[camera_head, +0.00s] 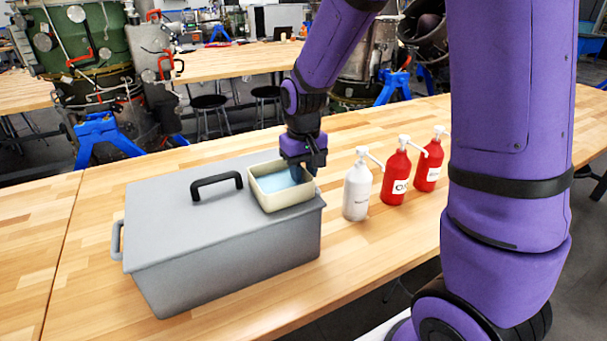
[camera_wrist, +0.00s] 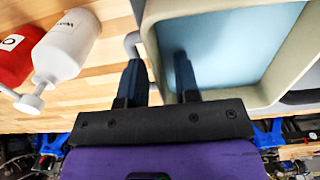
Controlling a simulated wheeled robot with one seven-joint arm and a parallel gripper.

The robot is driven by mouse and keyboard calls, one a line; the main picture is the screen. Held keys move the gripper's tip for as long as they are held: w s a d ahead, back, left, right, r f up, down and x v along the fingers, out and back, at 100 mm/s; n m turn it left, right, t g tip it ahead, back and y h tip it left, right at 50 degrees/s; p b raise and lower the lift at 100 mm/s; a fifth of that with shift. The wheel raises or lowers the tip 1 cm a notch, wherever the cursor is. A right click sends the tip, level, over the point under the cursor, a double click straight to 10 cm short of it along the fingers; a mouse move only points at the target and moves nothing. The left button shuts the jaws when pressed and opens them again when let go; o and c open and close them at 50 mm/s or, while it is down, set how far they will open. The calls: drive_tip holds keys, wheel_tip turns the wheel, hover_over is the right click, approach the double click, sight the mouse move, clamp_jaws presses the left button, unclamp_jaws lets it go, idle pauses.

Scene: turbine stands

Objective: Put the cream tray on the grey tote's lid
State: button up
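The cream tray (camera_head: 284,201), with a pale blue inside floor, is level at the right end of the grey tote's lid (camera_head: 165,215), right of the black lid handle. Its underside meets the lid in the picture; a small gap cannot be ruled out. My gripper (camera_head: 303,172) points down at the tray's right wall. The grey tote (camera_head: 235,275) stands on the wooden table.
A white pump bottle (camera_head: 357,190) stands just right of the tote, with two red pump bottles (camera_head: 396,176) (camera_head: 429,165) beyond it. The black lid handle (camera_head: 217,183) rises left of the tray. The lid's left part is clear. Table room (camera_head: 90,190) is free behind the tote.

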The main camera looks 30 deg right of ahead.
wheel_tip(320, 180, up, 11)
drive_tip(key=s+d+r+t, duration=0.1)
drive_tip(key=s+r, duration=0.3)
drive_tip(key=s, duration=0.7)
drive_tip(key=s+d+r+t, duration=0.1)
drive_tip(key=s+r+t, duration=0.3)
drive_tip(key=s, duration=0.7)
drive_tip(key=shift+s+r, duration=0.15)
drive_tip(key=shift+s, duration=0.05)
